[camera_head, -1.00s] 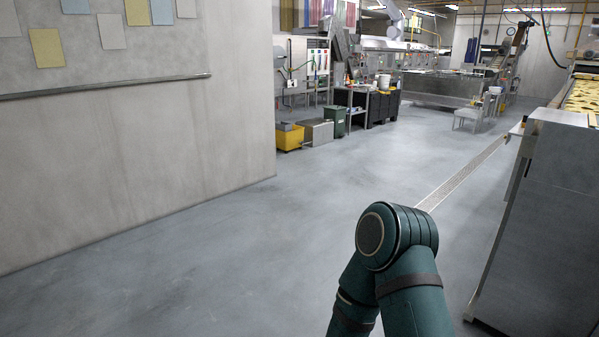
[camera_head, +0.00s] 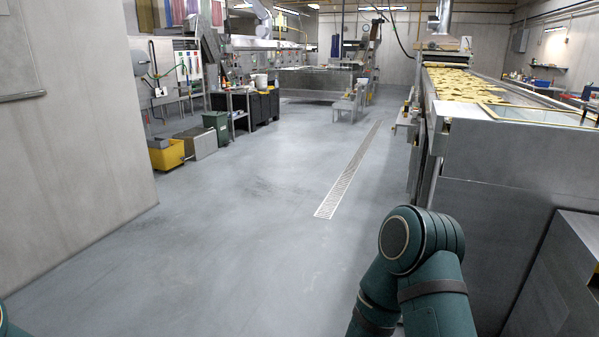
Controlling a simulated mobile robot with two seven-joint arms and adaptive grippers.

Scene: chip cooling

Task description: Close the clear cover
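What looks like a clear cover (camera_head: 535,115), a flat see-through panel in a pale frame, lies on the near end of the conveyor machine (camera_head: 520,160) at the right. I cannot tell for sure whether it is open or shut. Yellow chips (camera_head: 460,85) lie on the belt beyond it. My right arm shows at the lower right, in front of the machine, but its gripper is out of view. A sliver of my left arm may show at the lower left corner; that gripper is out of view too.
Open grey floor with a long drain grate (camera_head: 347,172) lies ahead. A wall (camera_head: 75,130) stands at the left. A yellow bin (camera_head: 167,154), a green bin (camera_head: 217,128) and black cabinets (camera_head: 262,107) stand beyond it. A metal cabinet (camera_head: 565,275) is close at the lower right.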

